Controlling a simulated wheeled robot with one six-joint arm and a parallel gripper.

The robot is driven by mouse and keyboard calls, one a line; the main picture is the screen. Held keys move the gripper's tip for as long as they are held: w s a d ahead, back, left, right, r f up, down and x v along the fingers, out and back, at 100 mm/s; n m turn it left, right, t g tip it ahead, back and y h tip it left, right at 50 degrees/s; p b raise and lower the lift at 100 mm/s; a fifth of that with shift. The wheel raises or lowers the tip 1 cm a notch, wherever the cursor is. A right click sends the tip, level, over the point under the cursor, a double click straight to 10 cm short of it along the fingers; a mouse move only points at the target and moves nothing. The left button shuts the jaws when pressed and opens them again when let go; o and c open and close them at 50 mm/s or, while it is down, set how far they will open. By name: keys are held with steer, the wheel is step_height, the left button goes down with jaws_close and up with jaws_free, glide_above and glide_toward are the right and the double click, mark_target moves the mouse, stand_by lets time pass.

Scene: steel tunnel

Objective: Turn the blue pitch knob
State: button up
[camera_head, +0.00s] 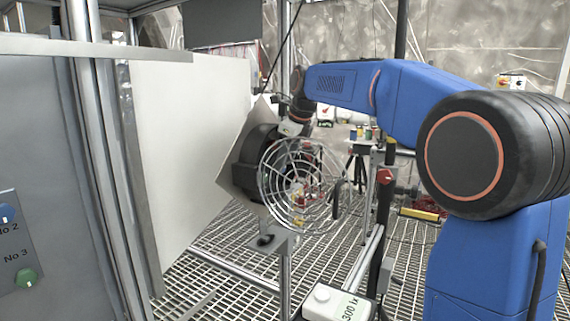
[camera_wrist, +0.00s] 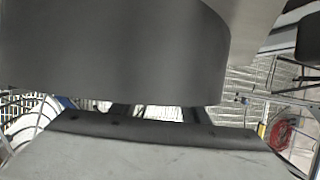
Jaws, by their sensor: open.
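A blue knob (camera_head: 6,213) is on the grey cabinet panel at the far left edge of the head view, beside the label "No 2" and partly cut off by the frame. No "pitch" label is readable. My arm reaches left and its wrist comes down behind a round black fan (camera_head: 258,160) with a wire guard. The fan hides my gripper in the head view. In the wrist view my gripper (camera_wrist: 155,112) shows as two dark fingers set apart, open, with nothing visible between them. A large dark curved surface fills the top, close to the camera and hiding what is beyond.
A green knob (camera_head: 26,278) marked "No 3" is below the blue one. A white board (camera_head: 185,150) stands between cabinet and fan. A white meter (camera_head: 335,303) reading "300 lx" is at the bottom. A thin post with a red knob (camera_head: 385,177) stands beside my arm. The floor is metal grating.

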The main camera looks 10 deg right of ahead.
steer(key=shift+w+a+f, duration=0.1)
steer(key=shift+w+f, duration=0.15)
steer(key=shift+f, duration=0.35)
jaws_close()
steer(key=shift+s+a+t+h, duration=0.2)
steer(key=shift+t+h, duration=0.2)
steer(key=shift+t, duration=0.2)
steer(key=shift+s+a+f+n+t+h, duration=0.1)
steer(key=shift+n+t+h, duration=0.15)
steer(key=shift+t+h, duration=0.3)
steer(key=shift+f+n+t+h, duration=0.1)
steer(key=shift+n+t+h, duration=0.15)
steer(key=shift+t+h, duration=0.25)
jaws_free()
